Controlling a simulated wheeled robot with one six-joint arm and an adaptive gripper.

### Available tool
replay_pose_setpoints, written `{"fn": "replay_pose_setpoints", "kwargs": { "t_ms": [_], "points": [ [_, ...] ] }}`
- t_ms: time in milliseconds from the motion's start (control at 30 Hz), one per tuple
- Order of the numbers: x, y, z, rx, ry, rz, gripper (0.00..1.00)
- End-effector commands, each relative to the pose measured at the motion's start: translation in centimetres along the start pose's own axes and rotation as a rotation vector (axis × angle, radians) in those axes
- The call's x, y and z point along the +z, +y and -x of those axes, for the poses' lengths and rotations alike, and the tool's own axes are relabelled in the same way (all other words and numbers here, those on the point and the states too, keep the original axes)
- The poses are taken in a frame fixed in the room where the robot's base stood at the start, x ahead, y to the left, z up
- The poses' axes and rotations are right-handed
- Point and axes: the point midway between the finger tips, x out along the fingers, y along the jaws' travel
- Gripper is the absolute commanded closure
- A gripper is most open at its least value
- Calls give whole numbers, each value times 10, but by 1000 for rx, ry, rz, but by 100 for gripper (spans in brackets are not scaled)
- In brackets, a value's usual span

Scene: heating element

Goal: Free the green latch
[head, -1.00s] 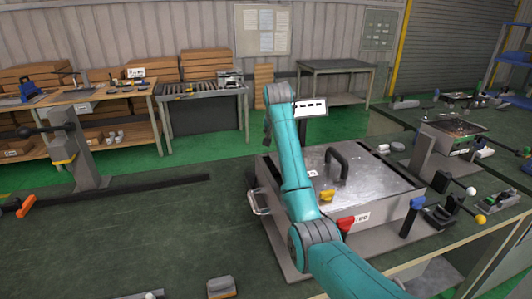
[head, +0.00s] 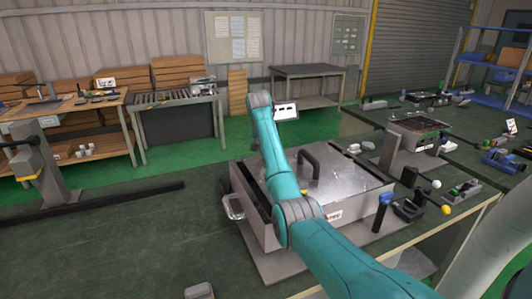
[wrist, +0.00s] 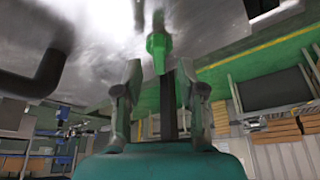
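The green latch (wrist: 158,45) shows in the wrist view, pointing down from the edge of a shiny metal surface. My gripper (wrist: 158,78) is open. Its two fingers stand apart on either side below the latch, and its tip appears between or just beyond the fingertips. I cannot tell whether they touch it. In the head view the metal-lidded box (head: 350,180) stands on the bench with a black handle (head: 308,160) on top. My teal arm crosses in front of it, and the green latch and my gripper are hidden there.
A blue-topped lever (head: 383,200) stands at the box's right front. A side handle (head: 233,207) sticks out at its left. A small white sign (head: 285,112) is behind the box. Black clamps with yellow and white knobs lie at the right. The bench left of the box is mostly clear.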

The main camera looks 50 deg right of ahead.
Motion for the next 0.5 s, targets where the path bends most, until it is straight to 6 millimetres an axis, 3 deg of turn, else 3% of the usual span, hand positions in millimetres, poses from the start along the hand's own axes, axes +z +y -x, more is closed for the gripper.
{"fn": "replay_pose_setpoints", "kwargs": {
  "t_ms": [200, 500],
  "points": [
    [0, 0, -17, 0, 1, -1, 60],
    [0, 0, -19, -1, 1, -1, 60]
  ]
}}
